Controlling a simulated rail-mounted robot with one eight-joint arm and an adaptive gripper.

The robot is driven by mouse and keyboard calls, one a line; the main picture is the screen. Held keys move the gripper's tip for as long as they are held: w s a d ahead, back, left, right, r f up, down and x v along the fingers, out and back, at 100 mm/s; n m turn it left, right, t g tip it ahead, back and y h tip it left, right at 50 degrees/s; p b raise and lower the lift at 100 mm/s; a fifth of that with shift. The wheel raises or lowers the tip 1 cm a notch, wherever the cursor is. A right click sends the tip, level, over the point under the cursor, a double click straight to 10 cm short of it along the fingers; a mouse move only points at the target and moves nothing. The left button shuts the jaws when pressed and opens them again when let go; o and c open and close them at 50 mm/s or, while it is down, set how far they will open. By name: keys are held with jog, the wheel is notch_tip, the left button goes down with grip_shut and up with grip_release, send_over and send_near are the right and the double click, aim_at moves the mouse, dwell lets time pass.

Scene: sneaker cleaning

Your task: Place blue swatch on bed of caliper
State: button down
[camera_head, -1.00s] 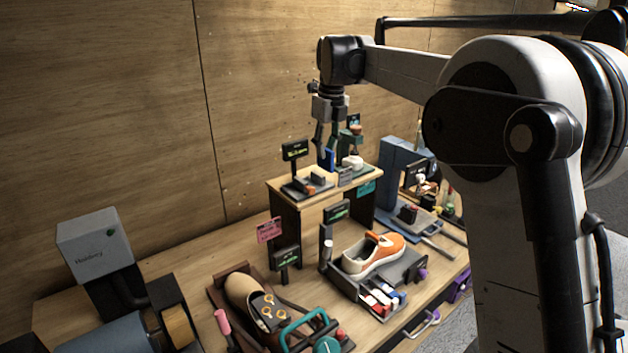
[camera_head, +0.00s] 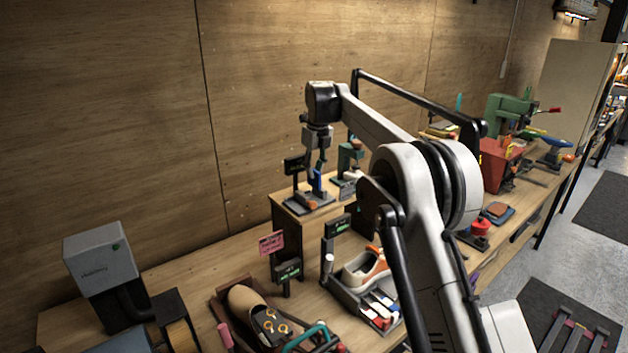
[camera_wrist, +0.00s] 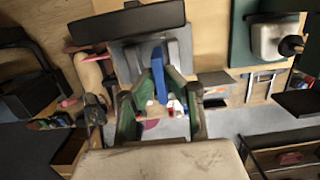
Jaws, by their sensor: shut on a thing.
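My gripper (camera_head: 317,174) is shut on the blue swatch (camera_head: 318,183), which hangs upright and edge-on from the fingertips. The swatch also shows in the wrist view (camera_wrist: 159,74) as a narrow blue strip between the green-sided fingers. Below it is the caliper (camera_head: 308,204), a dark grey base with a black display (camera_head: 294,165) on a post, on the small raised shelf. The caliper's grey bed also shows in the wrist view (camera_wrist: 182,52), behind the swatch. The swatch is above or at the bed; I cannot tell if they touch.
The raised wooden shelf (camera_head: 284,203) carries a green device (camera_head: 350,158) right of the caliper. Below stand an orange and white sneaker (camera_head: 364,271) in a grey fixture, a pink sign (camera_head: 271,243) and a brown shoe (camera_head: 250,302). The wooden wall is close behind.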

aim_at(314, 187)
jog(key=shift+w+f+p, duration=0.1)
jog(key=shift+f+p, duration=0.4)
jog(key=shift+f, duration=1.55)
jog(key=shift+f, duration=0.15)
jog(key=c, duration=1.8)
grip_release()
